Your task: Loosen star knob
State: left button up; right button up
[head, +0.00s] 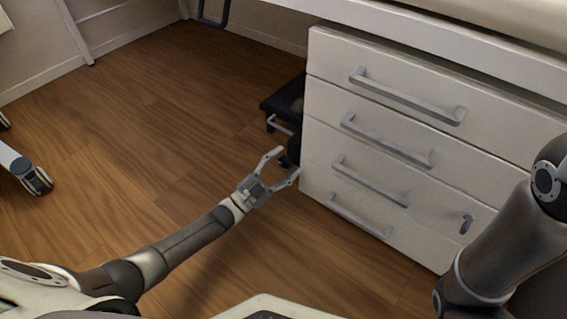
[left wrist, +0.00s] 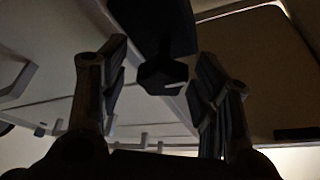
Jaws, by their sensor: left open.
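The star knob is a small dark shape (head: 294,150) in the head view, below a black-topped item (head: 281,103) beside the white drawer cabinet. In the left wrist view a dark, lobed knob (left wrist: 162,76) sits under a dark panel, between my fingers in the picture. My left gripper (head: 287,162) is open, with its fingers on either side of the knob's position in the head view. It also shows open in the left wrist view (left wrist: 163,58). I cannot tell whether the fingers touch the knob. My right gripper is not in view.
The white drawer cabinet (head: 400,75), with several grey handles, stands close to the right of my left gripper. A white rail (head: 430,40) runs above it. A wheeled foot (head: 32,176) is at the far left. Open wooden floor (head: 140,120) lies left of the gripper.

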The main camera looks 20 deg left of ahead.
pick_arm(q)
jog(key=v, duration=1.2)
dwell(0.4)
